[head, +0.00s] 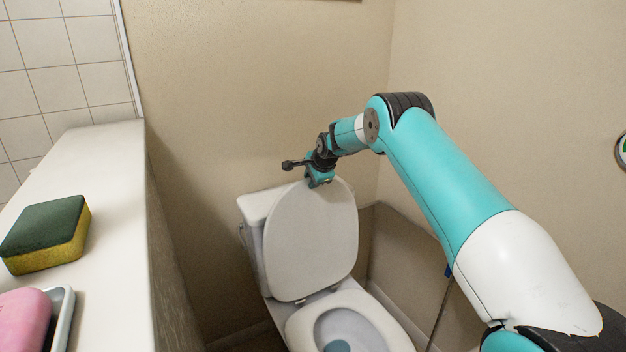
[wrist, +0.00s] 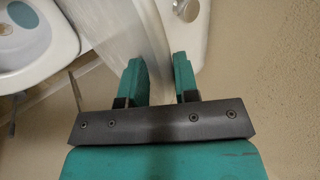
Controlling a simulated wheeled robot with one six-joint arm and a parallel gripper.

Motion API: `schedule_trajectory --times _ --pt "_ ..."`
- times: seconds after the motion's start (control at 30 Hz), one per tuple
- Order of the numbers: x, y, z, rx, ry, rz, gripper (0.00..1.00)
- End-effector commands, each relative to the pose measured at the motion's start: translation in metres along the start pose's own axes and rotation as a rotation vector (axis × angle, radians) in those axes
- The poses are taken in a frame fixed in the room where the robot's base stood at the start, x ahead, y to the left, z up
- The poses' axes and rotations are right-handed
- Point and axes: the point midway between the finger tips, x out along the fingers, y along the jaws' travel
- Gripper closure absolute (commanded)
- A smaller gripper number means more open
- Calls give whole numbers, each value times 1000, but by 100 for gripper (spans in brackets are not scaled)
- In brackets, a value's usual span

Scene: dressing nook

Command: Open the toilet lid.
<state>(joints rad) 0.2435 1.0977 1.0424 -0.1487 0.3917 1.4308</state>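The toilet lid (head: 312,245) is a pale oval panel standing raised, close in front of the tank. The toilet bowl (head: 372,312) is uncovered, with its seat down and blue-grey water inside. My gripper (head: 320,180) is at the top edge of the raised lid. In the wrist view, my gripper's two teal fingers (wrist: 160,78) are apart, with the lid's edge (wrist: 140,40) running in between or just beyond them. I cannot tell whether the fingers touch it. The bowl also shows at the upper left of the wrist view (wrist: 62,45).
The white toilet tank (head: 253,210) stands behind the lid. At left, a pale ledge (head: 115,240) holds a green and yellow sponge (head: 48,235) and a pink soap (head: 22,318) in a grey dish. Beige walls close in behind and to the right.

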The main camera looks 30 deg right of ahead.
Motion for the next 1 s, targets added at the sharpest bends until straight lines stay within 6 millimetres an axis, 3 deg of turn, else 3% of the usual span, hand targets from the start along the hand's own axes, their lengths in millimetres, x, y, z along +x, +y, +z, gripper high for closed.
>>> schedule_trajectory --times 0.03,0.1,0.57,0.67,1.0 --pt "6 10 -2 5 3 22 67" --pt "6 10 -2 5 3 21 53" --pt "-7 4 -2 3 1 8 53" --pt "-23 4 -2 3 1 8 53" --pt "-109 4 -3 4 2 8 53"
